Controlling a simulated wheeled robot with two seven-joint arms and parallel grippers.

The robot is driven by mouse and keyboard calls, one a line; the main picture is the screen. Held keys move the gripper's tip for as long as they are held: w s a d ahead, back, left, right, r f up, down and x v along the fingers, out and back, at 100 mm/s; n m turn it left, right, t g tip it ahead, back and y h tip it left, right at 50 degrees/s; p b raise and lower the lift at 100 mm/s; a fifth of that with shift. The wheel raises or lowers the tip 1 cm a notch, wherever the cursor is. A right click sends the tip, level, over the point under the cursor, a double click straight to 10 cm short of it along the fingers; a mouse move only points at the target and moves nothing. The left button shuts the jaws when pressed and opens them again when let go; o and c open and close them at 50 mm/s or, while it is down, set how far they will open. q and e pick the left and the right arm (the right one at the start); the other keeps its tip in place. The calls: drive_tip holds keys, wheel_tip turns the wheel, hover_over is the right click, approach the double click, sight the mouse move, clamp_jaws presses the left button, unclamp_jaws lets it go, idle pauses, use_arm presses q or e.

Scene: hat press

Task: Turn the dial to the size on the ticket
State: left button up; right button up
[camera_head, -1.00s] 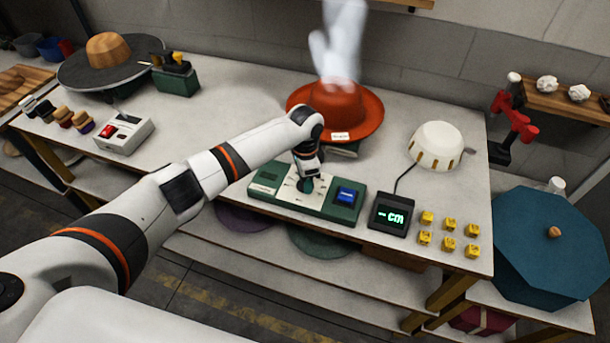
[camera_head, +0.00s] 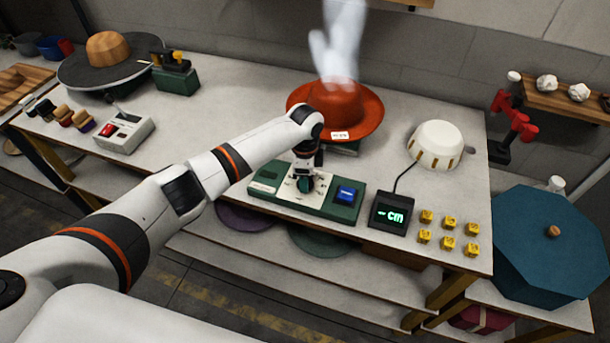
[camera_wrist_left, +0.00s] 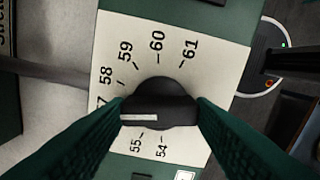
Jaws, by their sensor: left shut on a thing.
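The dial is a black knob (camera_wrist_left: 158,90) on a pale plate (camera_wrist_left: 215,55) in the left wrist view. Numbers 54, 55, 58, 59, 60 and 61 show around it, with a 7 cut by the left edge. The knob's white line points left, between 55 and the 7; a finger hides part of that side. My left gripper (camera_head: 304,184) is shut on the knob, one finger on each side. A red-orange hat (camera_head: 335,100) behind carries a small white ticket (camera_head: 340,135), too small to read. My right gripper is not in view.
The green dial panel (camera_head: 325,209) has a blue button (camera_head: 347,194). Beside it stand a black display (camera_head: 391,213) showing "- cm" and several yellow blocks (camera_head: 450,246). A white dome (camera_head: 436,146) is behind. A pale translucent shape (camera_head: 340,45) hangs above the hat.

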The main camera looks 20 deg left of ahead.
use_arm(q)
drive_tip(key=shift+w, duration=0.1)
drive_tip(key=o, duration=1)
drive_tip(key=shift+r+b, duration=1.45)
drive_tip(key=shift+r, duration=4.6)
